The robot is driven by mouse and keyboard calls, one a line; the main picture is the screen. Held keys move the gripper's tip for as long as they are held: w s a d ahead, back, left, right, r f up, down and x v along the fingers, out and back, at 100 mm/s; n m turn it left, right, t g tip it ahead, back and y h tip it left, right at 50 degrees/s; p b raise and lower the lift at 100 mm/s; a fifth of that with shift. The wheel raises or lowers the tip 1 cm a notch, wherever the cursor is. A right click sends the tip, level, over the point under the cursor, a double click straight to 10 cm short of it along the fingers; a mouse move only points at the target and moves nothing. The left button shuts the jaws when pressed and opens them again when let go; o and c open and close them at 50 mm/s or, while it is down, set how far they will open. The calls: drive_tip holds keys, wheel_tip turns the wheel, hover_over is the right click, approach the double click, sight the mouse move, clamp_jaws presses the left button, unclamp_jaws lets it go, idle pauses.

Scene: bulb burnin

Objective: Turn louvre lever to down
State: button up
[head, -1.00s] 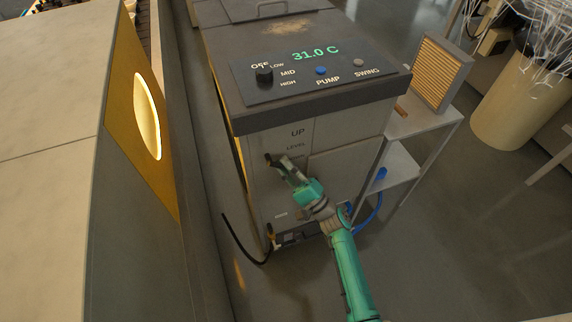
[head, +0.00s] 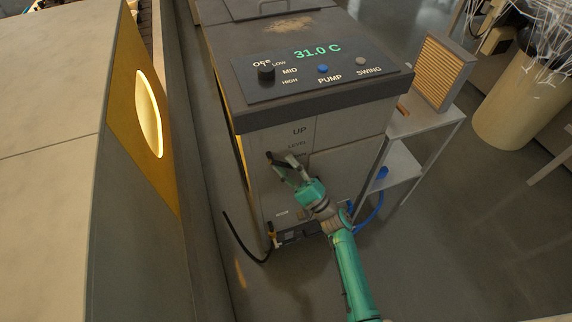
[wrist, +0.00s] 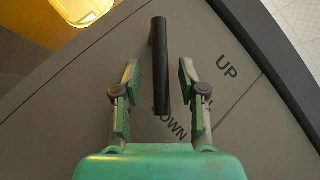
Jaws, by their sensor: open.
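The louvre lever (wrist: 161,60) is a black bar on the front panel of the grey cooler. In the wrist view it runs nearly upright in the picture, and its lower part lies between my fingers. In the head view only its dark end (head: 268,155) shows, just left of the fingertips. My gripper (head: 284,163) is open, with one finger on each side of the lever in the wrist view (wrist: 159,72). I see no clear contact with either finger. The labels UP (wrist: 227,66) and DOWN (wrist: 170,125) show; LEVEL is partly hidden behind a finger.
The cooler's top panel (head: 345,80) carries a black knob, two buttons and a 31.0 C display. A shelf stand (head: 428,120) with a slatted panel is at right. A pale wall with a glowing oval opening (head: 148,115) is at left. A black hose (head: 238,247) hangs low.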

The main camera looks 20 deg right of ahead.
drive_tip(key=v, duration=1.1)
drive_tip(key=shift+s, duration=0.25)
drive_tip(key=shift+d+f, duration=0.1)
drive_tip(key=shift+f, duration=0.05)
